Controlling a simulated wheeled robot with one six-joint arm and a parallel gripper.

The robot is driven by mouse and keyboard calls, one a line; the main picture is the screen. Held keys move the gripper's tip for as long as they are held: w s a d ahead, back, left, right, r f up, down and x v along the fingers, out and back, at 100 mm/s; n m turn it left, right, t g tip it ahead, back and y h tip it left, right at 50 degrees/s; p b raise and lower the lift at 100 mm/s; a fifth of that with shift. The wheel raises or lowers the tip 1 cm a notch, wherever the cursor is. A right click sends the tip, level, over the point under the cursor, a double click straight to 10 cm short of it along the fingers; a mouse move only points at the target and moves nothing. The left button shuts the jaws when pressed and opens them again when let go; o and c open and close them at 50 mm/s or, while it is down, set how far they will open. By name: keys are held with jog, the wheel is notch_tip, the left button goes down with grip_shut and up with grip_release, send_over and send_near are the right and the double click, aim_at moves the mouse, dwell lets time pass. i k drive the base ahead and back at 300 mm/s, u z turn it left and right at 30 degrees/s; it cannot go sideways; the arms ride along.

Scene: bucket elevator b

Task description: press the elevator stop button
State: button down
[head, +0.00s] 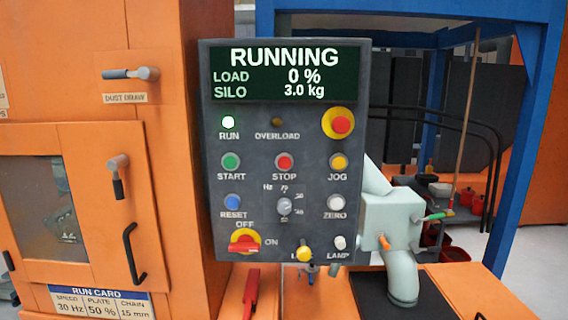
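The red STOP button (284,162) is on the dark grey control panel (262,215), in the row between the green START button (230,163) and the yellow JOG button (338,162). Nothing covers it. The panel's display (284,74) reads RUNNING, LOAD 0 %, SILO 3.0 kg. My gripper does not show in the head view.
A red mushroom button (340,123) on a yellow base sits above JOG. Below are a blue RESET (232,202), a dial (284,207), a white ZERO (336,202) and a red rotary switch (243,243). An orange cabinet (90,190) stands left; a pale spout (393,230) is right.

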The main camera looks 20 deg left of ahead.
aim_at(284, 162)
jog(key=u, duration=0.35)
jog(key=k, duration=0.85)
jog(key=u, duration=0.6)
jog(key=k, duration=0.5)
jog(key=u, duration=0.6)
jog(key=i, duration=1.4)
jog(key=z, duration=0.5)
